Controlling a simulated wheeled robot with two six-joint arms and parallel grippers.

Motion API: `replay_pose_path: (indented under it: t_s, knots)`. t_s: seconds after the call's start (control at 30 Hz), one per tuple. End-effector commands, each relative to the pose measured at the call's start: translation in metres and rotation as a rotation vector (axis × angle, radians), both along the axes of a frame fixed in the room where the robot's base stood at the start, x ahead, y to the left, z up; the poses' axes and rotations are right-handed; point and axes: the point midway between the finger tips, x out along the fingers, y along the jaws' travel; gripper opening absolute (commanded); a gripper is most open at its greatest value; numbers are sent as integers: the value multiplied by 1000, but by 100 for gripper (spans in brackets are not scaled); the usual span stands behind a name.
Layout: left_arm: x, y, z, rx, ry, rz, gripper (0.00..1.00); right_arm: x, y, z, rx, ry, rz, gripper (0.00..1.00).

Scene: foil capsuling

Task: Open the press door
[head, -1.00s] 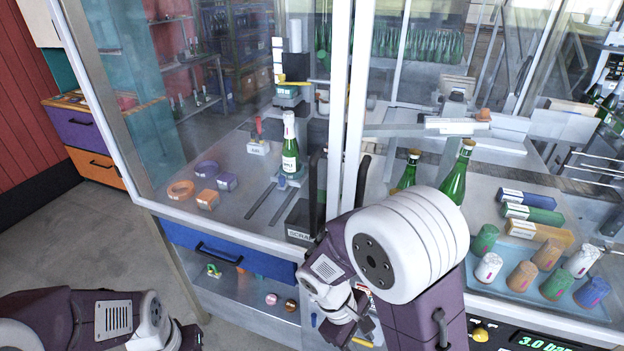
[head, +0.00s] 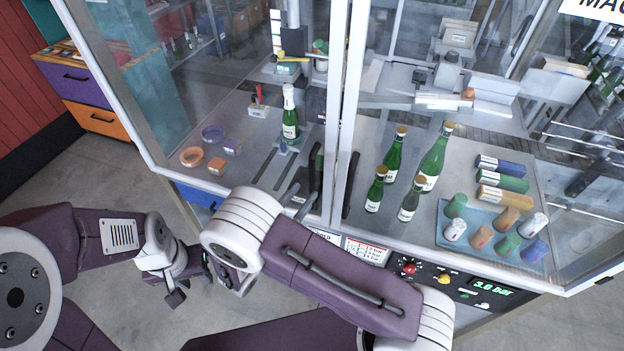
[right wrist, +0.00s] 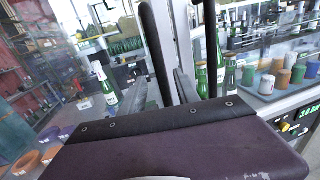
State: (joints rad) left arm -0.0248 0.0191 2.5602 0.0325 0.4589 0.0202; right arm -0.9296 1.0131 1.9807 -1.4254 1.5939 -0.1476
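The press door is glass in a white frame (head: 333,115) and looks shut. A black upright handle (head: 316,176) is on its left leaf, and a second black handle (head: 350,186) is on the right leaf. In the right wrist view my right gripper (right wrist: 161,92) is open, its two grey fingers apart with the black left handle (right wrist: 154,45) between them. I cannot tell whether they touch it. In the head view my right wrist mostly hides this gripper. My left gripper (head: 187,287) hangs low at the left, away from the door; its finger opening is unclear.
Behind the glass stand several green bottles (head: 434,160), a blue tray (head: 475,252) with coloured capsules, and orange and purple rings. A drawer cabinet (head: 85,95) stands far left. Floor is free at left.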

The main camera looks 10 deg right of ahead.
Motion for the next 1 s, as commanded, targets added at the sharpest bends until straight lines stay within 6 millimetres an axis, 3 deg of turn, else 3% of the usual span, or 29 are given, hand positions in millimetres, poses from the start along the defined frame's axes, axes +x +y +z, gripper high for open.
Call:
replay_pose_path:
  t_s: [0.23, 0.57, 0.6, 0.73, 1.0]
  knots:
    - [0, 0, 2, 0, 0, 0, 36, 30, -33, 0, 0, 1, -5, 38]
    - [0, 0, 2, 0, -1, 0, 36, 37, -39, 0, 1, 1, -2, 38]
    - [0, 0, 2, 0, -1, 0, 36, 37, -39, 0, 1, 1, -2, 35]
    - [0, 0, 2, 0, -1, 0, 36, 37, -39, 0, 1, 1, -2, 0]
    - [0, 0, 2, 0, -1, 0, 36, 37, -39, 0, 1, 1, -2, 0]
